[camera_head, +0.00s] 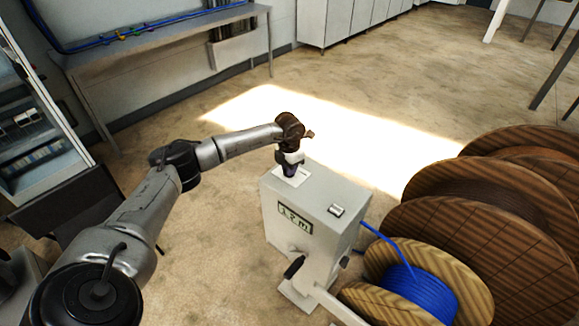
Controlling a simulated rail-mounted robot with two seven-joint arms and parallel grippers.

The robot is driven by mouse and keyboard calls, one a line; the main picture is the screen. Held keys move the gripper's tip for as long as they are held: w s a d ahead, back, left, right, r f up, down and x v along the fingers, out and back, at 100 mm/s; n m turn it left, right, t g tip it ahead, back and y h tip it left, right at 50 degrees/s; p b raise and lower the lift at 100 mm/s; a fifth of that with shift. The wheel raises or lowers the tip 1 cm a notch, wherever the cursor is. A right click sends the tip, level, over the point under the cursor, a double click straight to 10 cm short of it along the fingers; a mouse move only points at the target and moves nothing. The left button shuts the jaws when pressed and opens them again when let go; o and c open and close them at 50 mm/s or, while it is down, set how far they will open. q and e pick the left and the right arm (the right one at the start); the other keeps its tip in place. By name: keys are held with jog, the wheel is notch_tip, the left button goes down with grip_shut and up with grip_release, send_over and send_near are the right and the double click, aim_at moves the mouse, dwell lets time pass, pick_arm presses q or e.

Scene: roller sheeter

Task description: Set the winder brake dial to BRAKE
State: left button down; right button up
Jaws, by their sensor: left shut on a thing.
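The winder is a pale grey box-shaped unit (285,221) standing on the floor in the middle of the head view. On its top, at the back left, is a white plate (299,179). My left gripper (290,170) points down onto this plate and is shut on the winder brake dial. The gripper covers the dial, so its pointer and setting cannot be read. My right gripper is not in view.
The winder's front carries a display (295,218) and a dark-handled crank (294,267); a small switch (336,210) is on top. A blue cable spool (425,290) and large wooden reels (470,230) crowd the right. Open floor lies behind.

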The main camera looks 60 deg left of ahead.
pick_arm(q)
jog(key=shift+m, duration=1.8)
jog(key=c, duration=1.1)
grip_release()
jog(key=shift+c, duration=0.2)
notch_tip(320, 180, up, 14)
jog(key=p, duration=0.1)
jog(key=shift+f, duration=0.1)
